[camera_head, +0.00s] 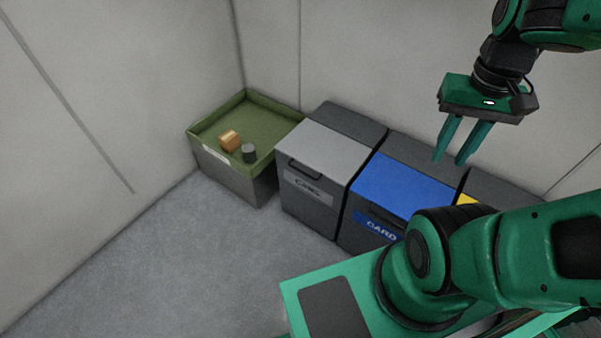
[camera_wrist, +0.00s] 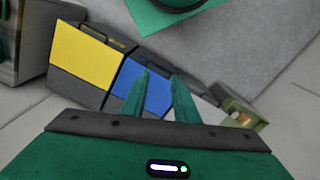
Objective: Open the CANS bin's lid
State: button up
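The CANS bin (camera_head: 308,188) is a dark grey box with a light grey lid (camera_head: 325,149) and a CANS label, standing between a green-topped stand and the blue-lidded bin. Its lid lies flat and shut, with a dark handle (camera_head: 305,169) at its front edge. In the wrist view, part of the light grey lid (camera_wrist: 207,106) shows right of my fingers, partly hidden by them. My gripper (camera_head: 448,161) is open and empty, its fingers pointing down. In the head view it appears to the right of the CANS bin, over the back of the blue-lidded bin.
The blue-lidded CARD bin (camera_head: 403,187) stands right of the CANS bin, then a yellow-lidded bin (camera_wrist: 85,60). The green tray (camera_head: 262,115) on the left holds a tan box (camera_head: 229,141) and a dark can (camera_head: 249,153). Walls stand behind; the floor in front is clear.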

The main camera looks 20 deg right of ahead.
jog(key=w+d+f+g+h, duration=0.1)
jog(key=w+d+f, duration=0.1)
jog(key=w, duration=0.6)
jog(key=n+t+h, duration=0.6)
jog(key=n+h, duration=0.4)
jog(key=h, duration=0.2)
send_over(302, 172)
jog(key=s+a, duration=0.3)
jog(key=s, duration=0.1)
notch_tip(302, 172, down, 34)
jog(key=s+a+f+n+t, duration=0.2)
jog(key=a+f+n+t, duration=0.25)
jog(key=f, duration=0.45)
jog(key=shift+m, duration=0.45)
jog(key=x, duration=1)
jog(key=shift+w+a+f, duration=0.1)
jog(key=shift+w, duration=0.2)
jog(key=shift+c, duration=0.3)
